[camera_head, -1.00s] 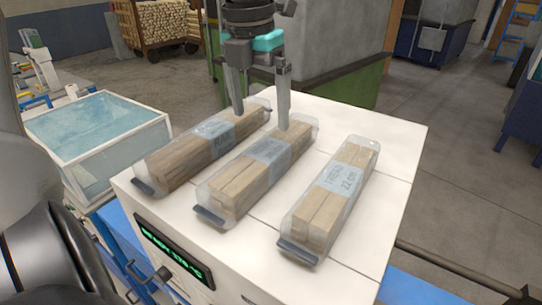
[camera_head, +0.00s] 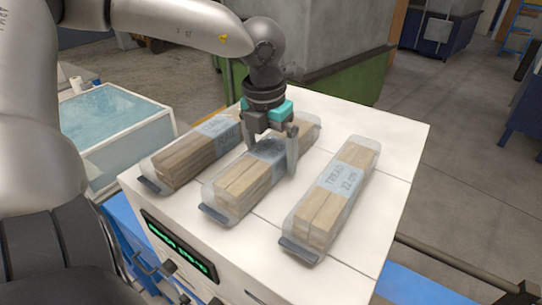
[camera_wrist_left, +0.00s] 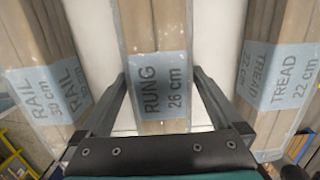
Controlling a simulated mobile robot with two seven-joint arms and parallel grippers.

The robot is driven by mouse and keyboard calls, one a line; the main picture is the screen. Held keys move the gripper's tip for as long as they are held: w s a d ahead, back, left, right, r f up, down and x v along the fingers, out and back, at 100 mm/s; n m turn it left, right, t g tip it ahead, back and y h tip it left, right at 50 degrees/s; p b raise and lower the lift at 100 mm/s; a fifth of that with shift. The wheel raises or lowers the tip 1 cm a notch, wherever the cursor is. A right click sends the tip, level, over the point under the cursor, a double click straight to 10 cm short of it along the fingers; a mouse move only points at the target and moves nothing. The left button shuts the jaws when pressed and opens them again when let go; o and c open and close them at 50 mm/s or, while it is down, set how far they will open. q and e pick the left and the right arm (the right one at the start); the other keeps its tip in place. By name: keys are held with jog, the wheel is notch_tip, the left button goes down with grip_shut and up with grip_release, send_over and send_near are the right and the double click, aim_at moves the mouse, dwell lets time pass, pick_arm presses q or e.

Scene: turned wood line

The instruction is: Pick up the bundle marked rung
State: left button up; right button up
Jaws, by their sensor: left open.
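The rung bundle (camera_head: 240,185) is the middle of three clear-wrapped bundles of wood sticks lying side by side on the white top. Its blue label reads RUNG 26 cm in the left wrist view (camera_wrist_left: 163,85). My left gripper (camera_head: 272,165) is over the far half of this bundle, pointing down. In the left wrist view its open fingers (camera_wrist_left: 160,88) stand one on each side of the rung label, with the bundle between them and nothing gripped. Part of the bundle is hidden behind the gripper in the head view. My right gripper is not in view.
The rail bundle (camera_head: 186,162) lies close on the left and the tread bundle (camera_head: 325,210) on the right, with narrow gaps between. The white top (camera_head: 395,150) is bare at the right. A glass-walled tank (camera_head: 110,125) stands at the left.

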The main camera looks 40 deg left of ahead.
pick_arm(q)
jog(key=shift+c, duration=0.2)
grip_shut()
dwell(0.6)
